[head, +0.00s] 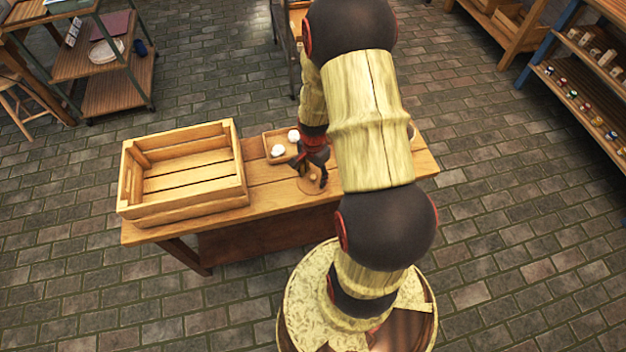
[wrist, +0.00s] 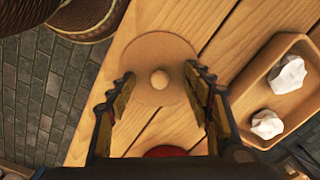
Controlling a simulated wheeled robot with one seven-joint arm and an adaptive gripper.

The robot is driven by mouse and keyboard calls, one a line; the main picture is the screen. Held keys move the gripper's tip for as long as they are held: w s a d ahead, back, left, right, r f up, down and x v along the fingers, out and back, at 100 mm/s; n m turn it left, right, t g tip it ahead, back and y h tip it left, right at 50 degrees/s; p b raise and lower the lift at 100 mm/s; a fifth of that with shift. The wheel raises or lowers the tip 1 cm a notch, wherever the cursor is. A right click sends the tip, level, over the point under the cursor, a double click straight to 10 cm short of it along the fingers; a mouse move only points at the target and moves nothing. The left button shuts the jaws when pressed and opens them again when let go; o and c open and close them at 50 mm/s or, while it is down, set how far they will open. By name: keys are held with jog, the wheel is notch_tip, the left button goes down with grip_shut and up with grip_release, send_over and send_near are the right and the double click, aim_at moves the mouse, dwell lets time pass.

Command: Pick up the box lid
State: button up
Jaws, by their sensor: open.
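The box lid (wrist: 158,50) is a round, flat, tan disc with a small round knob (wrist: 159,79) in its middle. It lies on the wooden table, and in the head view it shows partly behind my gripper (head: 311,178). In the wrist view my gripper (wrist: 160,98) is open, with one finger on each side of the knob. The fingers look apart from the knob, with a gap on both sides. I cannot tell how high the fingertips are above the lid.
A small wooden tray (wrist: 299,107) with two white lumps (wrist: 287,75) sits beside the lid. A large empty slatted crate (head: 240,165) stands on the table's left end. My arm hides much of the table's (head: 262,212) right part. A reddish round thing (wrist: 166,152) shows partly below my gripper.

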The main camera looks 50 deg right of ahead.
jog(key=shift+s+a+f, duration=0.1)
grip_shut()
dwell(0.4)
